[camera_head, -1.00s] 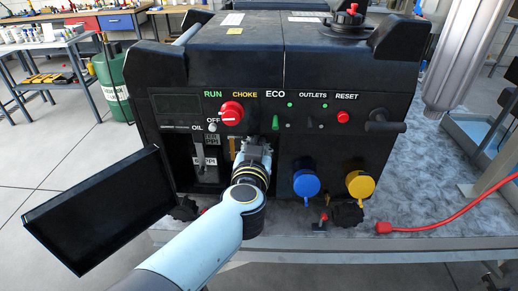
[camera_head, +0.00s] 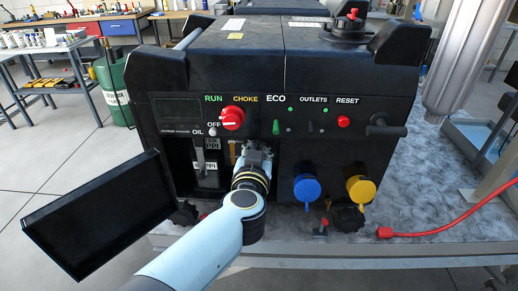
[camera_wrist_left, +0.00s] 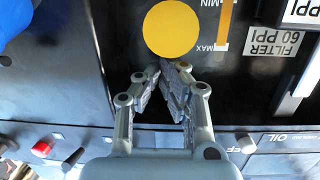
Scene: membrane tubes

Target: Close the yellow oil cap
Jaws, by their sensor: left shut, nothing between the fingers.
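A round yellow oil cap (camera_wrist_left: 170,28) shows face-on in the left wrist view, beside a yellow-marked MIN/MAX gauge (camera_wrist_left: 225,22) on the black machine. My left gripper (camera_wrist_left: 164,70) is shut and empty, its fingertips just below the cap in that picture. I cannot tell if they touch it. In the head view my left gripper (camera_head: 255,152) reaches into the open oil bay of the machine (camera_head: 345,150) and hides the cap there. Another yellow round cover (camera_head: 361,188) sits lower right on the machine's front.
An open black door panel (camera_head: 100,213) stands out left of the bay. A red knob (camera_head: 232,118) is above the gripper, and a blue round cover (camera_head: 306,188) is to its right. A red cable (camera_head: 450,222) lies on the grey table (camera_head: 420,180).

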